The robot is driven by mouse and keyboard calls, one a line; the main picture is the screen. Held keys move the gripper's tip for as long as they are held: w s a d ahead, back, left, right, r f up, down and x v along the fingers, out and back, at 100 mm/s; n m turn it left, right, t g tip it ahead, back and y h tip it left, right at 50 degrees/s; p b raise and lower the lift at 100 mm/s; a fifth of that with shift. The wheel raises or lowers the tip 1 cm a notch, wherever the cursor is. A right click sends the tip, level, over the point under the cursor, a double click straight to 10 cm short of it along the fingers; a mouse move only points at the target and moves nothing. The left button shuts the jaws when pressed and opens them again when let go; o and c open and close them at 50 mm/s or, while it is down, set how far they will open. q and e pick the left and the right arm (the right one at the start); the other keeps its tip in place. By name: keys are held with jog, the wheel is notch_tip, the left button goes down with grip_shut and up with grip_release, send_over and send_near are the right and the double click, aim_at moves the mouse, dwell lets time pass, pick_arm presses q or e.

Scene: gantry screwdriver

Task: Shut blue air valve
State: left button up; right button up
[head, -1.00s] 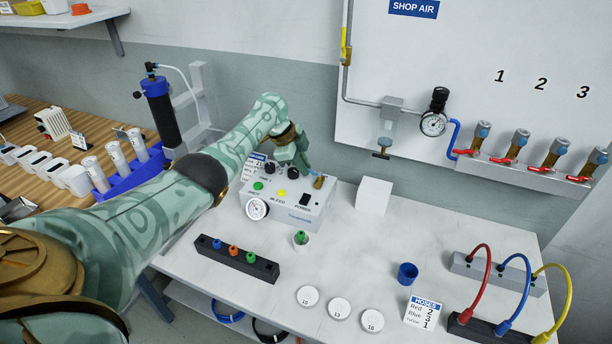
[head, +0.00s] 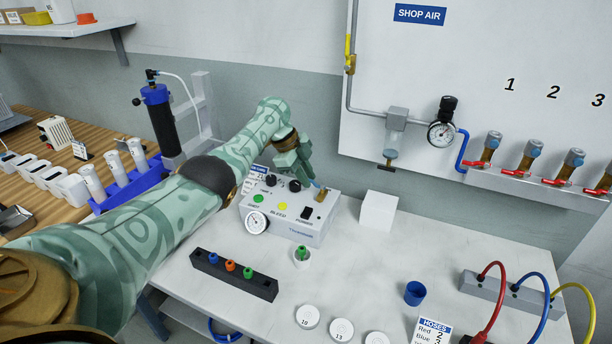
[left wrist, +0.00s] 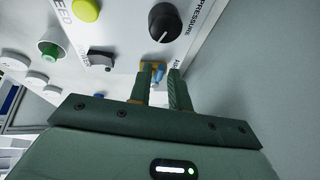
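The blue air valve handle (left wrist: 159,76) shows in the left wrist view beside a brass fitting (left wrist: 152,66) at the edge of the white control box (left wrist: 122,40). In the head view the brass fitting (head: 321,195) sits on the right part of the control box (head: 283,224). My left gripper (head: 306,176) is just behind and above it. In the left wrist view the left gripper (left wrist: 161,82) has its fingers apart, one on each side of the blue handle. Contact cannot be told. My right gripper is not in view.
The box has a black pressure knob (left wrist: 166,22), a yellow button (left wrist: 86,10) and a black power switch (left wrist: 101,60) near the fingers. A white block (head: 378,211) stands to the right. A black rack (head: 233,275) with coloured fittings lies in front.

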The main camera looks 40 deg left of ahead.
pick_arm(q)
jog(key=shift+o, duration=0.5)
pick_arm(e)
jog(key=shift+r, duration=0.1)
pick_arm(q)
jog(key=shift+a+r+p, duration=0.1)
jog(key=shift+r+p, duration=0.2)
jog(key=shift+r, duration=0.15)
jog(key=p+v, duration=0.7)
jog(key=v, duration=0.8)
jog(key=shift+s, duration=0.2)
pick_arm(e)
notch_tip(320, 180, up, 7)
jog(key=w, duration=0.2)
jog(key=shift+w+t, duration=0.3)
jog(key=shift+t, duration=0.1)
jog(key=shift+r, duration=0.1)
